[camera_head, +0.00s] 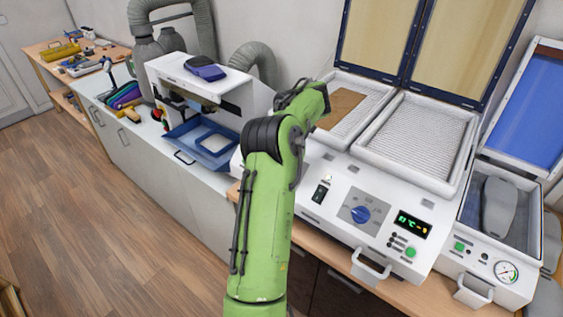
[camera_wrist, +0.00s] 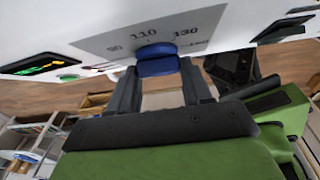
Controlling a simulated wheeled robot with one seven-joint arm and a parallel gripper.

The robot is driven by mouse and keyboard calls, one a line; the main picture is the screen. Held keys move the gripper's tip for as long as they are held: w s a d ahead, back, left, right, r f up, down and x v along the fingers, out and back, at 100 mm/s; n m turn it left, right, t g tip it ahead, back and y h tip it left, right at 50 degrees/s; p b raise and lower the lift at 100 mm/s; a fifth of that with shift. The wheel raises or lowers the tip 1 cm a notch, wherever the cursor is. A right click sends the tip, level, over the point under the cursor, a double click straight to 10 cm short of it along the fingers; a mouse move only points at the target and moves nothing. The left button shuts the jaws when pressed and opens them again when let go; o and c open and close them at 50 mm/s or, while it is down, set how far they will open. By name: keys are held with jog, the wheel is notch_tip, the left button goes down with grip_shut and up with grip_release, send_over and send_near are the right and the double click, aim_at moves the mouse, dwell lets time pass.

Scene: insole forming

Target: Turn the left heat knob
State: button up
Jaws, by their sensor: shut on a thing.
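The blue heat knob (camera_wrist: 155,50) is on the white panel in the wrist view, in front of a grey scale (camera_wrist: 160,30) whose numbers include 110 and 130. My gripper (camera_wrist: 158,68) is shut on this knob, with one dark finger on each side of it. In the head view my green arm reaches over the heating machine (camera_head: 340,180), and I cannot see my fingers or the held knob there. Another blue knob (camera_head: 361,214) shows uncovered to the right of my arm.
A lit display (camera_head: 412,224), green button (camera_head: 410,252) and black switch (camera_head: 319,194) flank the uncovered knob. A metal handle (camera_head: 371,266) juts out from the machine's front. A press with a blue tray (camera_head: 186,148) stands left of my arm. Floor (camera_head: 110,220) is free at left.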

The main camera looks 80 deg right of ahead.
jog(key=shift+a+f+n+g+y+p, duration=0.1)
jog(key=shift+f+n+g+y+p, duration=0.05)
jog(key=shift+n+g+y+p, duration=0.2)
dwell(0.4)
jog(key=o, duration=1.1)
jog(key=shift+c, duration=0.2)
notch_tip(320, 180, up, 16)
jog(key=d+p, duration=0.1)
jog(key=p, duration=0.2)
jog(key=shift+s+d, duration=0.2)
jog(key=shift+d, duration=0.2)
jog(key=shift+f, duration=0.15)
